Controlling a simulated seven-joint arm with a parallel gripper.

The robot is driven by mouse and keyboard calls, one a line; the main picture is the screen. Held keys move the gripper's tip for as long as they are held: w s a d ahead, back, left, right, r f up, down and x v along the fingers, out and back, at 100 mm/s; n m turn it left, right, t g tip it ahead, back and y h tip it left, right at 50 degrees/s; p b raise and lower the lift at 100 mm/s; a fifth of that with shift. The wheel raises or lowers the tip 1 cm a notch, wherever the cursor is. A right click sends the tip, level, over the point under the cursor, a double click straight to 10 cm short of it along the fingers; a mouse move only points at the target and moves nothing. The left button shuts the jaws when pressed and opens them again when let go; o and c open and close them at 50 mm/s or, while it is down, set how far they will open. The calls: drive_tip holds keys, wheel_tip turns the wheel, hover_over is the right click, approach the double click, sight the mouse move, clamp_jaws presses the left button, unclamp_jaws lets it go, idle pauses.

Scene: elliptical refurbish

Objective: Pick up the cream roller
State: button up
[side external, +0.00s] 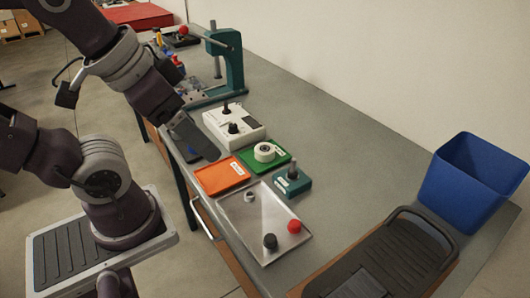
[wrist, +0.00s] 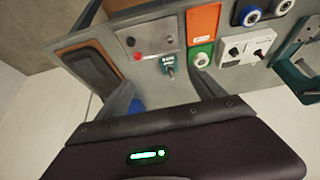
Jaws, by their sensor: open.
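A round cream roller (side external: 264,149) with a hole in its middle lies on a green tray (side external: 283,164) in the side view. It also shows in the wrist view as a pale ring (wrist: 201,60) on the green tray, near my right finger. My gripper (side external: 203,148) is open and empty, above the table's near edge to the left of the roller. In the wrist view its two fingers (wrist: 163,78) stand wide apart. My gripper is not touching the roller.
An orange tray (side external: 222,175), a teal block with a dark knob (side external: 292,182) and a metal tray (side external: 230,209) with small knobs surround the green tray. A white control box (side external: 246,139) and teal press (side external: 234,65) stand behind. A blue bin (side external: 474,180) stands right. The back table strip is clear.

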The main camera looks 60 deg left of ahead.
drive_tip(key=s+a+f+m+g+y, duration=0.2)
drive_tip(key=a+f+m+g+y, duration=0.1)
drive_tip(key=a+f+g+y, duration=0.25)
drive_tip(key=w+a+f+m+g+y, duration=0.1)
drive_tip(key=a+f+m+y, duration=0.3)
drive_tip(key=a, duration=0.5)
drive_tip(key=m+t+y, duration=0.2)
drive_tip(key=m+t, duration=0.7)
drive_tip(key=m, duration=0.8)
hover_over(263, 152)
drive_tip(key=s, duration=0.7)
wheel_tip(263, 152, down, 6)
drive_tip(key=d+f+m+h, duration=0.1)
drive_tip(key=f, duration=0.1)
drive_tip(key=w+d+f+m+t, duration=0.1)
drive_tip(key=f, duration=0.1)
drive_tip(key=w+d+f+m+t+h, duration=0.1)
drive_tip(key=f, duration=0.1)
drive_tip(key=shift+w+d+f+m+h, duration=0.15)
drive_tip(key=shift+w+d+m+h, duration=0.05)
drive_tip(key=shift+d+m+h, duration=0.2)
drive_tip(key=x, duration=0.6)
drive_tip(key=shift+w+a+f, duration=0.1)
drive_tip(key=shift+w+f, duration=0.1)
drive_tip(key=shift+w, duration=0.15)
drive_tip(key=c, duration=1.5)
